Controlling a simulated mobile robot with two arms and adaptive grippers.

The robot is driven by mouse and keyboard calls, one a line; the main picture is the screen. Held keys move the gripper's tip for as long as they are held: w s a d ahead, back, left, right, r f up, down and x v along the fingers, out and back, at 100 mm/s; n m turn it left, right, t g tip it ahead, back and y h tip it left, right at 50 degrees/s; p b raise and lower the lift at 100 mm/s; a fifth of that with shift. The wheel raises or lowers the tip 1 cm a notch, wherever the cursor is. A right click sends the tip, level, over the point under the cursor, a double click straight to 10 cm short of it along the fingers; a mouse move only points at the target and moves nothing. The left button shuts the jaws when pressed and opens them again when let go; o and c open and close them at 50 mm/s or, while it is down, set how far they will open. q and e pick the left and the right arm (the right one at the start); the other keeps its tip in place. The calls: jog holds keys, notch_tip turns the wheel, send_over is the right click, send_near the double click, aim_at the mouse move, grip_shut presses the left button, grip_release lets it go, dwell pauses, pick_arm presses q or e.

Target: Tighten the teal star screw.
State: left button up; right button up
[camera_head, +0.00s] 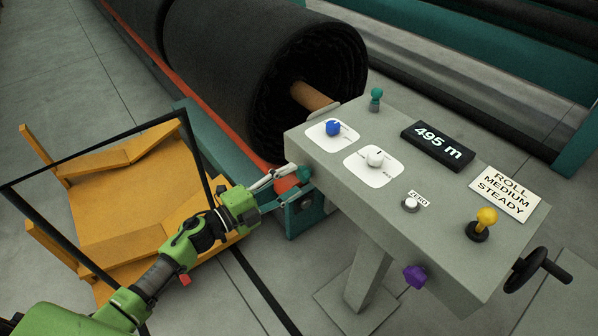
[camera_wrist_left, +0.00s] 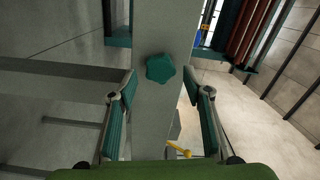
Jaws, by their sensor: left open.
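The teal star screw (camera_head: 304,174) sticks out from the left end of the grey control console (camera_head: 345,185). In the left wrist view the teal star screw (camera_wrist_left: 159,69) shows face-on, centred ahead on a grey surface. My left gripper (camera_head: 290,183) reaches it from the left, its fingers spread. In the wrist view the two teal-padded fingers of my left gripper (camera_wrist_left: 160,85) stand apart, one on each side of the screw's line, with a visible gap to it. How deep the tips reach around the screw is hard to tell. My right gripper is not in view.
The console carries a blue knob (camera_head: 333,128), a white knob (camera_head: 375,157), a yellow-topped lever (camera_head: 486,218) and a small teal knob (camera_head: 376,95). A purple star knob (camera_head: 415,275) sits on its front. A large black roll (camera_head: 250,70) lies behind; an orange-yellow chute (camera_head: 120,200) stands left.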

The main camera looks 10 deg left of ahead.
pick_arm(q)
jog(key=shift+x, duration=1.3)
grip_shut()
jog(key=m+b, duration=0.2)
jog(key=m, duration=0.1)
jog(key=shift+f+b, duration=0.2)
jog(key=shift+b, duration=0.1)
jog(key=shift+m+b, duration=0.6)
jog(key=shift+m, duration=0.5)
jog(key=shift+r+m, duration=0.15)
jog(key=shift+m, duration=0.55)
